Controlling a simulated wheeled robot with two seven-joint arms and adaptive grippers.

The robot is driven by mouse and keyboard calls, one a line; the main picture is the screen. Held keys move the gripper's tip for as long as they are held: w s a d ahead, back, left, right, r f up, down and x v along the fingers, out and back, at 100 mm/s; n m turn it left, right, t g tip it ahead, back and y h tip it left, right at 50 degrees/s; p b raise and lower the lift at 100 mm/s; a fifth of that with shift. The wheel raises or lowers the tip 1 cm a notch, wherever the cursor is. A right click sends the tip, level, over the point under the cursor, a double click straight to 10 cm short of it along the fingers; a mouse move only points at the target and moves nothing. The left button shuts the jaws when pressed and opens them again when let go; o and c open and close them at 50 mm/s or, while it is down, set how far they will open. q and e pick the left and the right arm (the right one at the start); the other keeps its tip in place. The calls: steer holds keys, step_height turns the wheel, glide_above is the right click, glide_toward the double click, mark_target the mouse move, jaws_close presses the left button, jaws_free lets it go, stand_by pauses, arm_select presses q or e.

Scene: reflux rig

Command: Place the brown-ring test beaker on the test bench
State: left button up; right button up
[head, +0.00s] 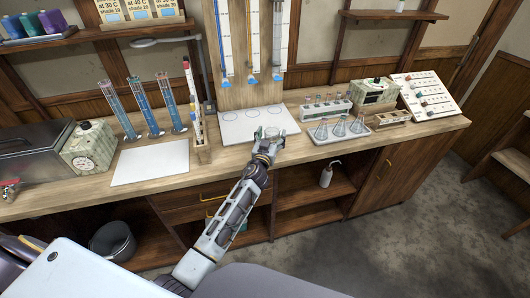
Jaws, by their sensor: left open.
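A small clear glass beaker (272,132) is at the front right part of a white board with drawn circles (232,130), which lies on the wooden bench (320,157). My left gripper (268,143) is open right at the beaker, with its fingers by the glass. The fingers partly hide the beaker, and I cannot tell whether they touch it or whether its base rests on the board. No brown ring can be made out at this size. My right gripper is not in view.
A tall panel with tubes (251,50) stands behind the board. To the right are a tray of conical flasks (339,130) and a test-tube rack (326,108). To the left are a wooden stand (201,150), tall blue cylinders (147,112) and a bare white sheet (150,163).

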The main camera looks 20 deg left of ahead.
arm_select(q)
steer(key=shift+s+d, duration=0.15)
steer(key=shift+s, duration=1.7)
steer(key=shift+s+d, duration=0.1)
steer(key=shift+s, duration=1.4)
steer(key=s+b, duration=0.1)
steer(key=s, duration=0.2)
steer(key=shift+s+d, duration=0.1)
steer(key=shift+s, duration=0.25)
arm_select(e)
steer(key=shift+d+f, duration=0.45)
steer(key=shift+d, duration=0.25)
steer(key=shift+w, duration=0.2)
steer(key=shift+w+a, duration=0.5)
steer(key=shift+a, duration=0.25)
